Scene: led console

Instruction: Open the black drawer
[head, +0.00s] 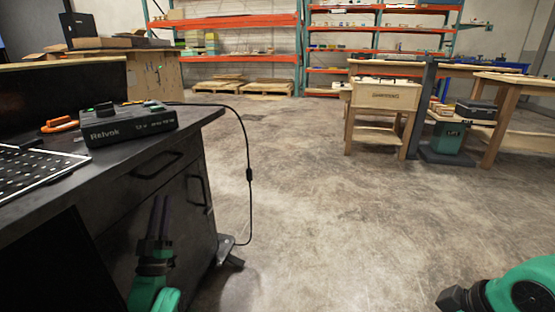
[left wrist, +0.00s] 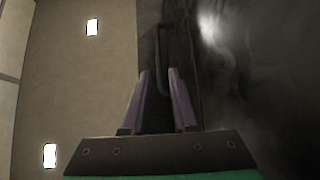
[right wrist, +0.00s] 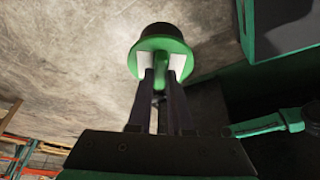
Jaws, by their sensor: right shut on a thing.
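The black drawer (head: 165,180) sits under the desk top and looks shut, with a dark bar handle (head: 158,166). My left gripper (head: 160,203) is in front of the desk, just below that handle in the picture. In the left wrist view its fingers (left wrist: 159,72) are apart, with a dark bar handle (left wrist: 164,50) ahead near the tips; contact cannot be told. My right gripper shows in the right wrist view (right wrist: 161,76), shut on a green round thing with a black top (right wrist: 165,48). Only part of the right arm shows in the head view, at the lower right.
A black desk (head: 205,117) carries a Relvok box (head: 130,124) and a perforated tray (head: 35,172). A second front with an upright handle (head: 197,190) is right of the drawer. A cable (head: 249,175) hangs beside the desk. Open concrete floor (head: 320,220) lies to the right.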

